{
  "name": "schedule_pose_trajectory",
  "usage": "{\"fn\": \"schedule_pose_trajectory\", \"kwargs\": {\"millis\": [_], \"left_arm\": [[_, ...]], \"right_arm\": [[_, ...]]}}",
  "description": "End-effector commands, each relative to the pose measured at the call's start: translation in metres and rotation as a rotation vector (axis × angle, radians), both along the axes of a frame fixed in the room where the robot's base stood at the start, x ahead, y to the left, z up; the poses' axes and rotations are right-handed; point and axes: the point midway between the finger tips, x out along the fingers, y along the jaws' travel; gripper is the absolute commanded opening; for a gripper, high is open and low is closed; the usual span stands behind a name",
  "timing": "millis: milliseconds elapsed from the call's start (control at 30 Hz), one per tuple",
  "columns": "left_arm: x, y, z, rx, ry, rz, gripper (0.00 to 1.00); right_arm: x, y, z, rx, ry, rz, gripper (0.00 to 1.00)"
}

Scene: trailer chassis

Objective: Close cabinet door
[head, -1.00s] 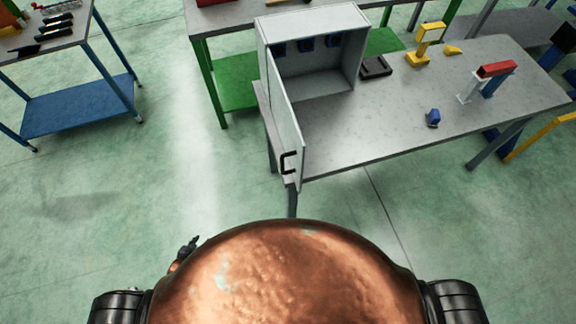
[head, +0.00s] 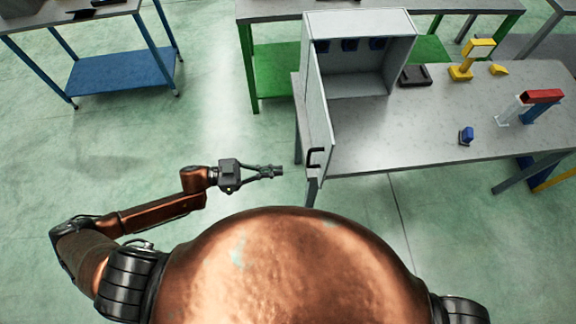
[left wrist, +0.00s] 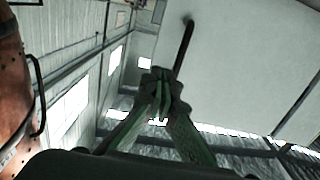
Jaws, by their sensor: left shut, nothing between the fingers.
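The grey cabinet (head: 360,22) stands on a metal table. Its door (head: 318,108) is swung wide open toward me on the left side, with a black handle (head: 315,157) near its lower free edge. My left gripper (head: 279,171) is shut and empty, a short way left of the door's handle end, apart from it in the head view. In the left wrist view the shut fingers (left wrist: 163,82) show in front of a large pale panel, probably the door (left wrist: 240,60), with a dark bar, probably the handle (left wrist: 184,45), just beyond the fingertips. My right gripper is not in view.
The metal table (head: 400,130) carries a black tray (head: 415,76), a yellow stand (head: 470,62), a small blue part (head: 466,136) and a red-topped piece (head: 542,97). A blue-shelved table (head: 120,72) stands at the upper left. The floor left of the door is clear.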

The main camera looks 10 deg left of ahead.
Motion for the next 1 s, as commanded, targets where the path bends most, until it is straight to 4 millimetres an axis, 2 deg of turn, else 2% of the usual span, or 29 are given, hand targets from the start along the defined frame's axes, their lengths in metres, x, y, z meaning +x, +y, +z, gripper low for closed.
{"fn": "schedule_pose_trajectory", "kwargs": {"millis": [300, 500, 700, 1000], "left_arm": [[0.017, -0.063, 0.003, -0.003, -0.003, 0.000, 0.00], [0.026, -0.097, 0.002, -0.001, -0.002, 0.002, 0.00], [0.031, -0.117, 0.001, 0.000, -0.002, 0.004, 0.00], [0.032, -0.121, 0.000, 0.001, -0.002, 0.004, 0.00]], "right_arm": [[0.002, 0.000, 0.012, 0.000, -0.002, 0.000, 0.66], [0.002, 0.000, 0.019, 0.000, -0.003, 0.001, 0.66], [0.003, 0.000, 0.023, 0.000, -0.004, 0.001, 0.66], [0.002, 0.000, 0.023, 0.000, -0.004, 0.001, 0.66]]}}
